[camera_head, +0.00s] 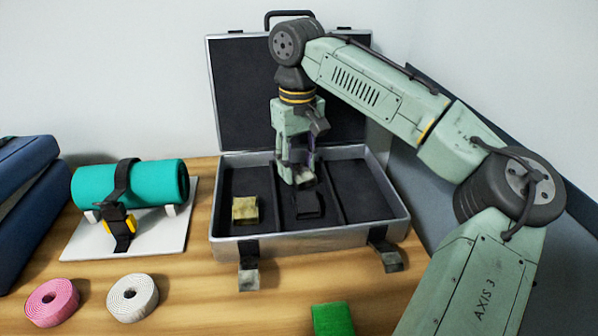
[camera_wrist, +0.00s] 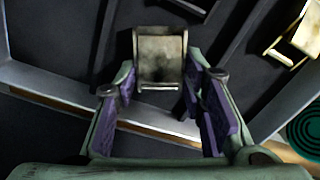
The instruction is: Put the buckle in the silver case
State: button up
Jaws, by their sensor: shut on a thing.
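The silver case (camera_head: 300,243) stands open on the wooden table, lid upright at the back and dark inside with dividers. My gripper (camera_head: 303,178) points down inside the case, over its middle compartment. In the wrist view the purple-padded fingers (camera_wrist: 163,88) are shut on a grey metal buckle (camera_wrist: 160,55). The held buckle shows as a small grey piece at the fingertips in the head view (camera_head: 306,180), above the floor; a dark patch shows below it. A brass-coloured buckle (camera_head: 245,210) lies in the left compartment, also at the wrist view's upper right (camera_wrist: 297,36).
A teal roll (camera_head: 150,182) with a black strap rests on a white board (camera_head: 75,240) at left. Pink (camera_head: 52,302) and white (camera_head: 132,298) strap rolls and a green block (camera_head: 332,320) lie in front. The right compartment (camera_head: 362,195) looks empty.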

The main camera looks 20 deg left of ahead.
aim_at(298, 168)
dwell(0.3)
jog(key=shift+f, duration=0.2)
jog(key=o, duration=0.9)
jog(key=shift+r, duration=0.1)
notch_tip(298, 168, up, 12)
jog(key=shift+r+p, duration=0.1)
jog(key=shift+p, duration=0.4)
